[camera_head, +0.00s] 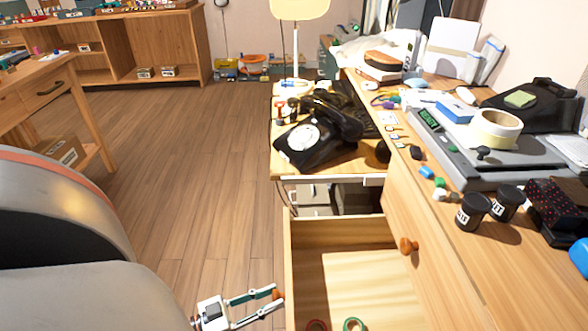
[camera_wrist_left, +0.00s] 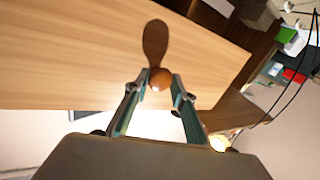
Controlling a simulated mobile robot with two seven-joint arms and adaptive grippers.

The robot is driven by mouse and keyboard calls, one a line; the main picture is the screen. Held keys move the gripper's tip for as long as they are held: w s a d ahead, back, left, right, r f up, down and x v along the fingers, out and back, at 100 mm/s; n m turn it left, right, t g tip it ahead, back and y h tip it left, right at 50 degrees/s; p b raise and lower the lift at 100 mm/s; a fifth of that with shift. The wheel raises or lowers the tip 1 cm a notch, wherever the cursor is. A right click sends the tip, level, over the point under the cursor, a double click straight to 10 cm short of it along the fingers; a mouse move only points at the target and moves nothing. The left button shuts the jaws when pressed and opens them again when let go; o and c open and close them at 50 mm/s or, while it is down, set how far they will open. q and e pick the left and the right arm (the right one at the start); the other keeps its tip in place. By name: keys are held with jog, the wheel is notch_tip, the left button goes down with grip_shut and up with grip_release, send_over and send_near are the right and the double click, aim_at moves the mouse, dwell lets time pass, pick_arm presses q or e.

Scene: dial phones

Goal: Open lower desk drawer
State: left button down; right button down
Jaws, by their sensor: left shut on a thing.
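The lower desk drawer (camera_head: 291,240) is pulled out from the desk. Its pale wooden inside shows, with a red tape roll (camera_head: 317,326) and a green tape roll (camera_head: 353,325) in it. My left gripper (camera_head: 278,297) is at the outer face of the drawer front, shut on its orange-brown wooden knob (camera_head: 277,294). In the left wrist view the round knob (camera_wrist_left: 160,79) sits between the two fingertips of my left gripper (camera_wrist_left: 161,82), against the drawer front (camera_wrist_left: 70,60). My right gripper is not in view.
Another knob (camera_head: 408,246) is on the closed drawer front above. The desk top (camera_head: 430,225) holds a paper trimmer, black canisters (camera_head: 472,212) and a black phone. A dial phone (camera_head: 312,143) stands on a lower surface behind. The wooden floor (camera_head: 190,150) to the left is clear.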

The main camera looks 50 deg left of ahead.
pick_arm(q)
jog(key=shift+s+a, duration=0.6)
jog(key=shift+s, duration=0.2)
jog(key=shift+s+a, duration=0.55)
jog(key=shift+s, duration=0.2)
jog(key=c, duration=2)
grip_release()
jog(key=shift+o, duration=0.2)
jog(key=v, duration=1.2)
